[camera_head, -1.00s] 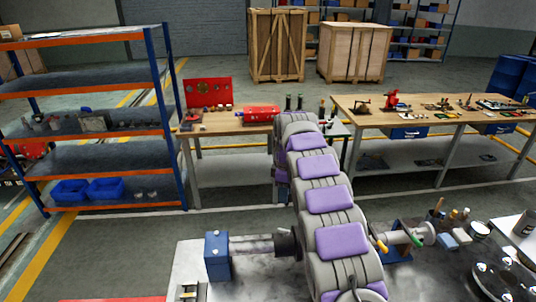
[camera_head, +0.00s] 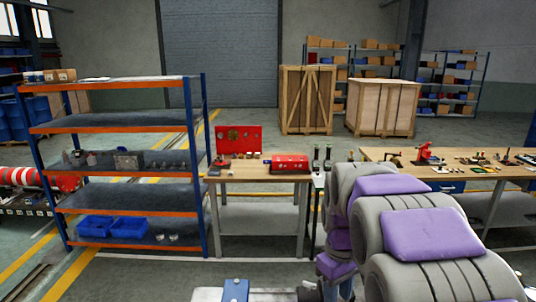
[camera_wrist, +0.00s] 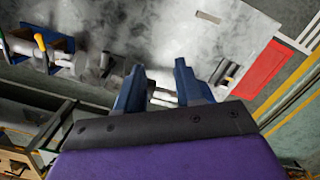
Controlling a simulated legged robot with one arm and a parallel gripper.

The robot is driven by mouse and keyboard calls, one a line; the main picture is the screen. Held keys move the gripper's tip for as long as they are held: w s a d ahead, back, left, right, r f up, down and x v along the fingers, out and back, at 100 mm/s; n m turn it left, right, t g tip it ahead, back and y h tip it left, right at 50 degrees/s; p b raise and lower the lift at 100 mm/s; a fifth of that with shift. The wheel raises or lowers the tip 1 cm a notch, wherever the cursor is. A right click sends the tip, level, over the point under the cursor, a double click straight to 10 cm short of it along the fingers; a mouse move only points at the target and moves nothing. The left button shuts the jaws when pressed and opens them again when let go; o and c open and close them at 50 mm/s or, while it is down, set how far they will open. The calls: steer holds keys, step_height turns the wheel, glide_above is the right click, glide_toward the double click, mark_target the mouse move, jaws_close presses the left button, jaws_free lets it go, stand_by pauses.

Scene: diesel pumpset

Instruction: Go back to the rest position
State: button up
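My gripper (camera_wrist: 158,88) shows in the wrist view, with its two dark blue fingers apart and nothing between them. Beyond the fingers lies a worn grey work surface (camera_wrist: 150,25) with a shaft-like metal part (camera_wrist: 100,72) on it. In the head view my grey and purple arm rises at the lower right. The gripper itself is hidden there behind the arm.
A blue and orange shelf (camera_head: 120,204) stands at the left. A wooden workbench (camera_head: 240,176) holds a red toolbox (camera_head: 287,164). Another bench (camera_head: 380,155) is at the right. Wooden crates (camera_head: 307,98) stand behind. A red patch (camera_wrist: 262,70) lies beside the work surface.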

steer(key=s+f+m+b, duration=0.2)
steer(key=s+f, duration=0.3)
steer(key=s, duration=0.9)
steer(key=s+a+f+m+b, duration=0.1)
steer(key=s+f+m, duration=0.3)
steer(key=s, duration=1.1)
steer(key=shift+a+f+g+b, duration=0.2)
steer(key=shift+f+g+b, duration=0.2)
steer(key=shift+b, duration=0.3)
